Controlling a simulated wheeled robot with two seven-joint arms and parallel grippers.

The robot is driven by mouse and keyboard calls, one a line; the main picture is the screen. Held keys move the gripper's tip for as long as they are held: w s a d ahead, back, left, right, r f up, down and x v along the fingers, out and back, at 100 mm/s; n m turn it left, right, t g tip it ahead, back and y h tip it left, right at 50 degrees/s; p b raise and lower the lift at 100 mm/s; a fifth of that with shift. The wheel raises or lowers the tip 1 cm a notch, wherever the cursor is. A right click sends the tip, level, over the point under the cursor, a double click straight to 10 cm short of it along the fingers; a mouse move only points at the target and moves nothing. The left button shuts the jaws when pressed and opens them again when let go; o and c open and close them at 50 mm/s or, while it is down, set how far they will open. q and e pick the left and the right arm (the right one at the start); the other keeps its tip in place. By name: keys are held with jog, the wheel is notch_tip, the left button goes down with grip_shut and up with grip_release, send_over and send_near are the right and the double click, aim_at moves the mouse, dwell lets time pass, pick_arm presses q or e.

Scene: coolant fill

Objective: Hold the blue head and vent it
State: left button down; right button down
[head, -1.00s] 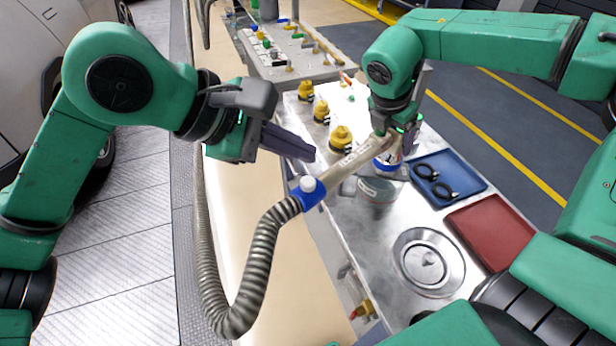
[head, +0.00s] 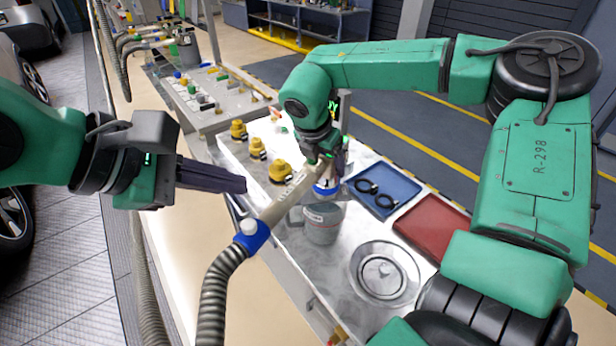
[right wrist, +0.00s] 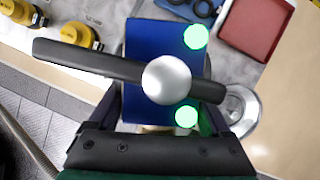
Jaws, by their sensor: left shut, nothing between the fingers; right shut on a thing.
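The blue head (right wrist: 150,85) fills the middle of the right wrist view, with a silver ball, a black lever lying across it and two lit green spots. In the head view a little of its blue (head: 326,188) shows under my right gripper (head: 325,160), which is shut on it. A beige tube (head: 288,195) runs from there to a blue collar (head: 257,236) with a white knob, joined to a ribbed hose (head: 215,300). My left gripper (head: 243,185) is shut and empty, above the collar and apart from it.
A grey pot (head: 322,228) stands on the metal bench below the tube. Yellow caps (head: 280,171) stand behind. A blue tray (head: 385,190) with black rings, a red tray (head: 432,225) and a round metal plate (head: 385,273) lie to the right.

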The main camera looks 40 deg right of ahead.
dwell(0.4)
grip_release()
jog(key=shift+r, duration=0.15)
